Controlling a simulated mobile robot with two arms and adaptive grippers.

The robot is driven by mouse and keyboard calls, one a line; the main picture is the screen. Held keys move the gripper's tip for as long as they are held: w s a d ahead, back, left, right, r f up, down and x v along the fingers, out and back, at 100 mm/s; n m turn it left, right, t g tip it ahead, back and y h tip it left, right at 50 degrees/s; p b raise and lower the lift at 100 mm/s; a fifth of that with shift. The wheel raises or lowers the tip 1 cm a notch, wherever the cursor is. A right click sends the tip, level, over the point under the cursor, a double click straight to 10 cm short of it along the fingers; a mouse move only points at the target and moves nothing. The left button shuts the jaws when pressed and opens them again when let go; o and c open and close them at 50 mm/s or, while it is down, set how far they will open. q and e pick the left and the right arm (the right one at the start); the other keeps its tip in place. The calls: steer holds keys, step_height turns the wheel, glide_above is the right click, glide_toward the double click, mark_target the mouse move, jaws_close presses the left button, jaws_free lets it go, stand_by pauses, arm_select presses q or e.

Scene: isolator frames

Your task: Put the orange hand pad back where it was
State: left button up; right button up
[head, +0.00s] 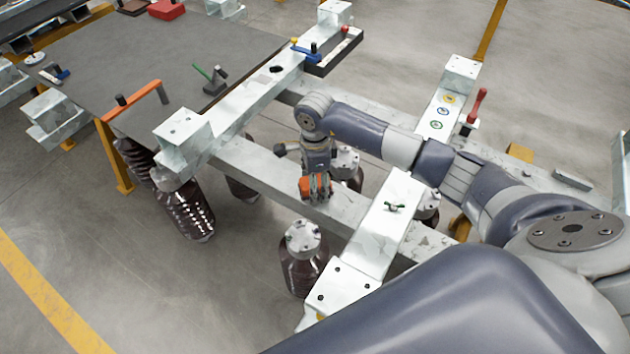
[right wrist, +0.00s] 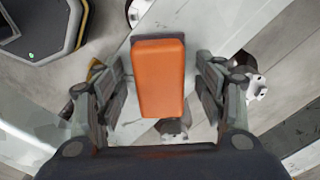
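The orange hand pad (right wrist: 158,78) lies between the two fingers of my right gripper (right wrist: 165,88) in the right wrist view. A narrow gap shows on each side of it, so the fingers are open around it and do not appear to touch it. In the head view my right gripper (head: 317,186) points down over the pale long beam, with the orange pad (head: 306,188) partly hidden by its fingers. I cannot tell whether the pad rests on the beam. My left gripper is in neither view.
The pale steel frame (head: 262,176) stands on dark ribbed insulators (head: 188,210). An orange handle (head: 134,98) and a grey plate (head: 150,55) are at upper left. Open floor shows at lower left.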

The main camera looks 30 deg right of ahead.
steer(key=shift+r, duration=0.1)
steer(key=shift+r, duration=0.15)
step_height(320, 180, up, 12)
steer(key=b, duration=0.1)
stand_by(0.4)
stand_by(0.3)
